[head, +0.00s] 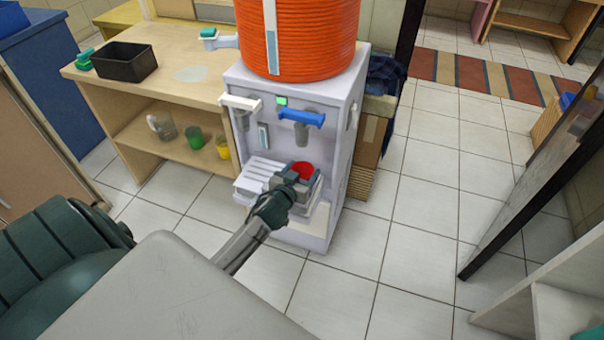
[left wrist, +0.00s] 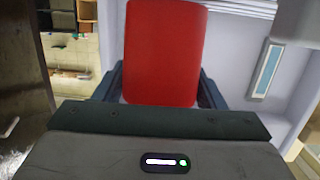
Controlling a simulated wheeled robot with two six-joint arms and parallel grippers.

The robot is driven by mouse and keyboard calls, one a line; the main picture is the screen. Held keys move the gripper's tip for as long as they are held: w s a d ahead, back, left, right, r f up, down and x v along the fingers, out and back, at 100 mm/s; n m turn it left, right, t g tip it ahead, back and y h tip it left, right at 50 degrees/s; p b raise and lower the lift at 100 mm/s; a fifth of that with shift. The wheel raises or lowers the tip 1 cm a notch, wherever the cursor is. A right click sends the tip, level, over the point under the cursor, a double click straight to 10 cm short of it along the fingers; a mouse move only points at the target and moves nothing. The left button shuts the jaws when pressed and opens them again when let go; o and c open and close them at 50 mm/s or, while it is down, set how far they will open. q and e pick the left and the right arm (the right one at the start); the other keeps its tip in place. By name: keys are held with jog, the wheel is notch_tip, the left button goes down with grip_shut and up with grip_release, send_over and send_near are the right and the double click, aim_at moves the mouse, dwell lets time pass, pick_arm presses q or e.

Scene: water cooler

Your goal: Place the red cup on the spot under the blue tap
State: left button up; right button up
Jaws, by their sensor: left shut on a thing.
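The red cup (head: 303,170) is at the front of the white water cooler (head: 290,95), over the right part of its drip tray (head: 263,168). It is below the blue tap (head: 301,117). My left gripper (head: 293,184) is shut on the cup, its fingers on either side. In the left wrist view the red cup (left wrist: 165,52) fills the space between the fingers of my left gripper (left wrist: 160,92). The gripper hides the cup's base in the head view, so I cannot tell if it touches the tray. My right gripper is not in view.
A white tap (head: 240,102) is left of the blue one. An orange bottle (head: 298,35) tops the cooler. A wooden shelf table (head: 150,85) with a black bin (head: 124,61) stands at left. The tiled floor at right is clear up to a dark panel.

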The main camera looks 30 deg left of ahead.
pick_arm(q)
jog(key=shift+f, duration=0.4)
jog(key=o, duration=1)
jog(key=shift+r, duration=0.15)
jog(key=shift+s, duration=0.15)
jog(key=s+d+m+g, duration=0.1)
jog(key=s+d+g, duration=0.2)
jog(key=s, duration=0.7)
jog(key=s+d+m+g+h, duration=0.1)
jog(key=s+d+g, duration=0.2)
jog(key=s, duration=0.7)
jog(key=s+d+g+h+b, duration=0.1)
jog(key=s+d+g, duration=0.3)
jog(key=s, duration=0.7)
jog(key=shift+m+g, duration=0.4)
jog(key=shift+d, duration=0.1)
